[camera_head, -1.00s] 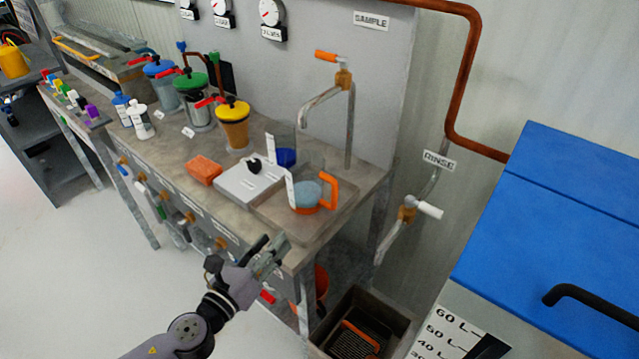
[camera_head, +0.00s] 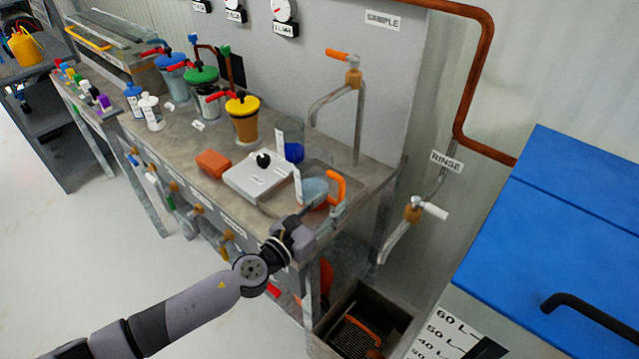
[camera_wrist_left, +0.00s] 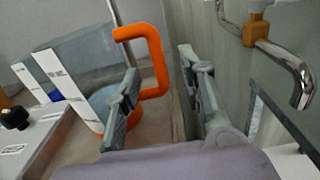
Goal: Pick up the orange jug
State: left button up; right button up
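The orange jug (camera_head: 315,188) is a clear vessel with an orange handle (camera_head: 336,186) and an orange base. Nothing is held. The jug's lower part is partly hidden by the left finger. My right gripper is not in view.
A metal tap (camera_head: 354,82) rises behind the jug. A blue-bottomed beaker (camera_head: 291,145) and a grey scale (camera_head: 259,176) stand to its left. A rinse valve (camera_head: 413,212) is at right, and an open bin (camera_head: 362,325) is below on the floor.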

aim_at(340, 195)
pick_arm(q)
jog(key=x, duration=0.5)
jog(key=shift+w, duration=0.15)
jog(key=shift+r, duration=0.1)
grip_shut()
dwell(0.6)
